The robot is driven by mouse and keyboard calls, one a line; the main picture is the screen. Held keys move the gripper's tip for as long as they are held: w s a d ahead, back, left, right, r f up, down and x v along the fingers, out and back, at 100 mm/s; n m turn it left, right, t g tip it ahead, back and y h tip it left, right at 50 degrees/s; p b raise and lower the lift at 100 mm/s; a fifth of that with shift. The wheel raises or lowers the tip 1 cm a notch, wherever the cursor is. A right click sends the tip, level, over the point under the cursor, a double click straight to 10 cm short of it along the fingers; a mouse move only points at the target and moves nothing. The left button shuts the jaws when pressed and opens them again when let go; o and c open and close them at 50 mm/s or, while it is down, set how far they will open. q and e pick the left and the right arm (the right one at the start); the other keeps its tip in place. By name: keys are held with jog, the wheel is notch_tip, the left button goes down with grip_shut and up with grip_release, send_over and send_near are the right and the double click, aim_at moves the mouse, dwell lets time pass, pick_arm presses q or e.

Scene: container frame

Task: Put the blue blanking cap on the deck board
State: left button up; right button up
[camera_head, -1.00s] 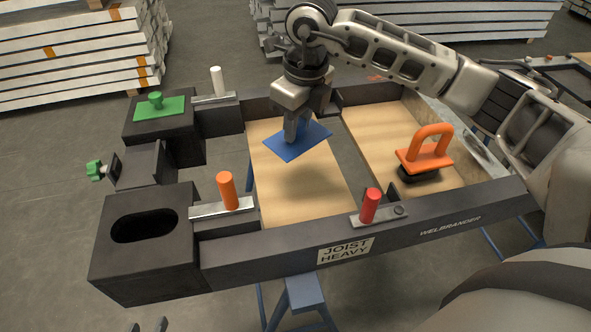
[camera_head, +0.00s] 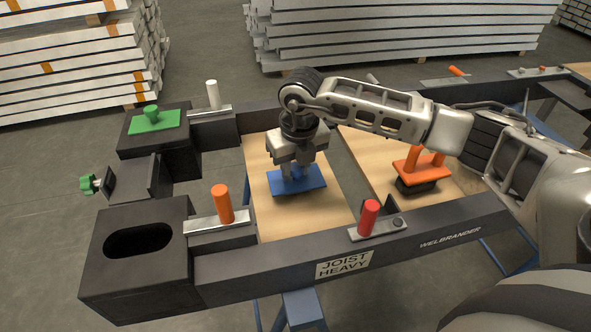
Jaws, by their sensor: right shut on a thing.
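The blue blanking cap (camera_head: 312,184) is a flat blue plate with a knob in its middle. My right gripper (camera_head: 297,170) comes down over it from above and is shut on the knob. The cap is at or just above the left deck board (camera_head: 275,220), a light wooden panel in the dark frame; I cannot tell whether it touches the wood. My left gripper is not in view.
The dark frame (camera_head: 290,255) carries an orange peg (camera_head: 223,204), a red peg (camera_head: 369,217) and a white peg (camera_head: 212,95). A green cap (camera_head: 154,120) sits on the far corner block. An orange-handled tool (camera_head: 419,171) stands on the right board. The near corner block (camera_head: 140,240) has an open slot.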

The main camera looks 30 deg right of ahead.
jog(key=shift+f, duration=0.6)
jog(key=shift+f, duration=0.15)
jog(key=o, duration=1)
